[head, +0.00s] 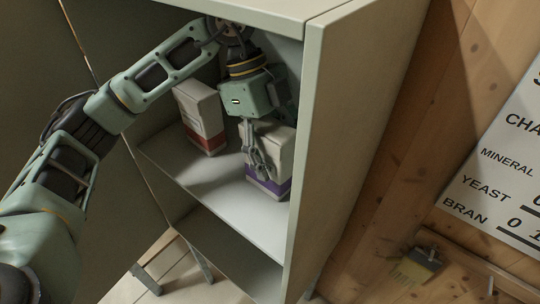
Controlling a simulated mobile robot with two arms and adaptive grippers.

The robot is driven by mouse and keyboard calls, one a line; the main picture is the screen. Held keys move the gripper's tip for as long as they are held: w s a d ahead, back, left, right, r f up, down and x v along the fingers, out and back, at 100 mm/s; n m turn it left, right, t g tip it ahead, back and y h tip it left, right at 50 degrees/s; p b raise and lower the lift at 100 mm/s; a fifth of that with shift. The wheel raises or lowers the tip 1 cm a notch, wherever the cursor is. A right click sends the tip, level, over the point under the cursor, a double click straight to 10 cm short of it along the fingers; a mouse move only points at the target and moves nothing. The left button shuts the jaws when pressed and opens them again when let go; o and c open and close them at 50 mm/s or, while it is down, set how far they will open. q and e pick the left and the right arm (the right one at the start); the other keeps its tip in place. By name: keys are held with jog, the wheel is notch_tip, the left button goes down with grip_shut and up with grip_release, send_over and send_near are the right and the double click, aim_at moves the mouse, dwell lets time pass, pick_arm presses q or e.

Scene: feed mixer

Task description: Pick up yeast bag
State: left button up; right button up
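A white bag with a purple band (281,163) stands upright on the cabinet shelf. A second white bag with a red band (203,118) stands to its left. I cannot read a label on either, so I cannot tell which is the yeast bag. My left gripper (261,173) points downward in front of the purple-banded bag and covers part of its left side. The fingers overlap the bag in the picture; whether they touch it, and how far apart they are, is unclear. My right gripper is not in view.
The open cabinet's shelf (222,188) has free room in front of the bags. The cabinet's side panel (345,130) stands close to the right of the purple-banded bag. A wall chart (505,165) lists yeast and bran.

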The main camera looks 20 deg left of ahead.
pick_arm(q)
jog(key=c, duration=1.5)
jog(key=shift+c, duration=0.3)
jog(key=shift+r, duration=0.15)
